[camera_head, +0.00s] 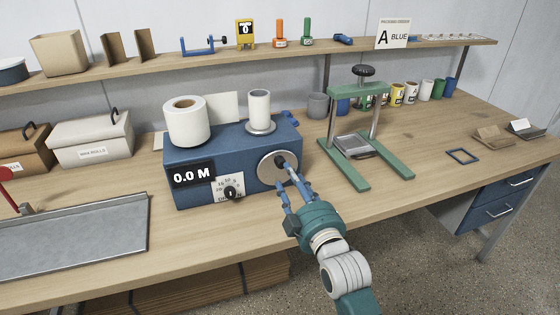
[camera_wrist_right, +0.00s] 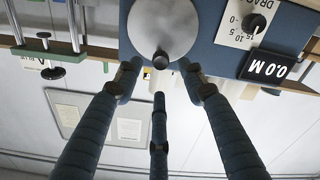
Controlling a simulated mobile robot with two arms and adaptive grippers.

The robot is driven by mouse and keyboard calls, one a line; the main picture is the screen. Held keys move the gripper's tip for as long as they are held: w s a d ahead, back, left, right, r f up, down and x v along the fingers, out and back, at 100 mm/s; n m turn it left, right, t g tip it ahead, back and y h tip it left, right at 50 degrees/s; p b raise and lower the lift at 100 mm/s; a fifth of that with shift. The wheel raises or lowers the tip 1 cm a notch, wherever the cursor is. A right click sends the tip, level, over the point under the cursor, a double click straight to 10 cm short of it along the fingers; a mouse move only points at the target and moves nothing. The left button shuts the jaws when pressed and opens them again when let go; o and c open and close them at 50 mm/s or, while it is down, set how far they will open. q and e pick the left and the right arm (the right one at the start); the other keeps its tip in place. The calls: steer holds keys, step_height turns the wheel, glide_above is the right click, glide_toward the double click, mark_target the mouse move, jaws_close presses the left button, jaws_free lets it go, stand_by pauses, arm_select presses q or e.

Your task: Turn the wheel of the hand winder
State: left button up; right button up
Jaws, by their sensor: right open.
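The hand winder is a blue box (camera_head: 235,148) on the bench, with a white paper roll (camera_head: 187,121) and a slimmer white roll on a spindle (camera_head: 259,108) on top. Its display reads 0.0 M. The round grey wheel (camera_head: 268,173) is on the front face at the right, partly hidden by my fingers. In the right wrist view the wheel (camera_wrist_right: 165,22) has a dark handle knob (camera_wrist_right: 161,59). My right gripper (camera_head: 291,174) is open in front of the wheel, its fingers (camera_wrist_right: 160,82) spread around the knob's position; contact cannot be told. My left gripper is out of view.
A green press stand (camera_head: 345,90) stands close to the right of the winder. A grey metal tray (camera_head: 75,235) lies at the left, and a white lidded box (camera_head: 90,142) behind it. A shelf (camera_head: 220,53) with small tools runs along the wall. The front right bench is mostly clear.

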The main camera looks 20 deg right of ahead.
mark_target(282, 166)
steer(key=shift+w+a+p, duration=0.1)
steer(key=shift+w+p, duration=0.25)
steer(key=shift+w, duration=3.55)
steer(key=shift+c, duration=0.5)
steer(key=c, duration=0.9)
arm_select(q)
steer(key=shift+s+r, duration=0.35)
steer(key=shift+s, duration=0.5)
arm_select(e)
jaws_close()
